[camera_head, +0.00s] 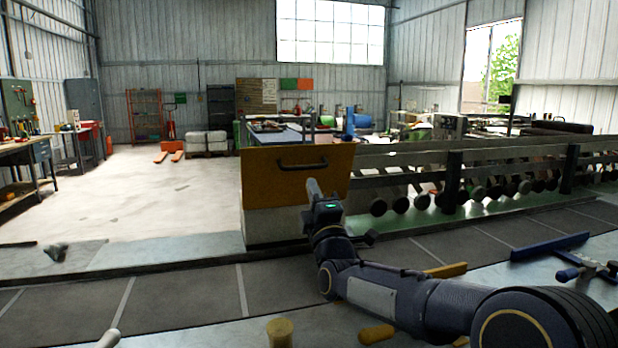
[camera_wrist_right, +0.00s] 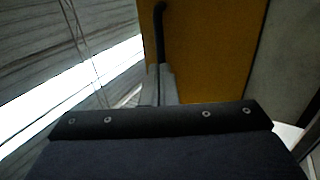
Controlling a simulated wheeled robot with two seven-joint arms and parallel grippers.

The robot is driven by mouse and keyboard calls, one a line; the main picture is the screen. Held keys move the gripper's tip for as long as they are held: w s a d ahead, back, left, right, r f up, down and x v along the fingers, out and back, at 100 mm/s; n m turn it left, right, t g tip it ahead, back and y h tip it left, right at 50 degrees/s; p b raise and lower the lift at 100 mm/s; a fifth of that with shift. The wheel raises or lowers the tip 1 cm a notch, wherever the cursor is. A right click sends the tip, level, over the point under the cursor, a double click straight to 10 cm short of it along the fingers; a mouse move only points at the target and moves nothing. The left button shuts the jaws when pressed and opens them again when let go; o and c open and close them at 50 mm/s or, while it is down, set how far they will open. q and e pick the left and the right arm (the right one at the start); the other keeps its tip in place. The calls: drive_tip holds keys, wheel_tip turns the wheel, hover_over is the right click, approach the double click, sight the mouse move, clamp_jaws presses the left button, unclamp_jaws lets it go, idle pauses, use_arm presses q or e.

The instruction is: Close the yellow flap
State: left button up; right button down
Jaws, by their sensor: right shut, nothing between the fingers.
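The yellow flap (camera_head: 262,187) is an ochre panel with a black bar handle (camera_head: 302,165), on the front end of a pale cabinet (camera_head: 270,226). It looks tipped outward at its top, but I cannot tell by how much. My right gripper (camera_head: 313,187) is shut and empty, in front of the flap's lower right part, below the handle. In the right wrist view the flap (camera_wrist_right: 215,60) fills the upper middle. The handle (camera_wrist_right: 160,22) runs toward the gripper's fingers (camera_wrist_right: 163,85); contact cannot be told. My left gripper is out of view.
A dark conveyor belt (camera_head: 190,305) crosses in front of the cabinet. A rail with several rollers (camera_head: 470,160) extends right of it. The floor (camera_head: 160,205) to the left is mostly clear.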

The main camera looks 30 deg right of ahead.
sight(306, 168)
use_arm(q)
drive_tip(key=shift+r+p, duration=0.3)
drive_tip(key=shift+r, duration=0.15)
use_arm(e)
drive_tip(key=shift+x, duration=1.95)
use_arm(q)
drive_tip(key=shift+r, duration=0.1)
use_arm(e)
drive_tip(key=shift+r, duration=0.1)
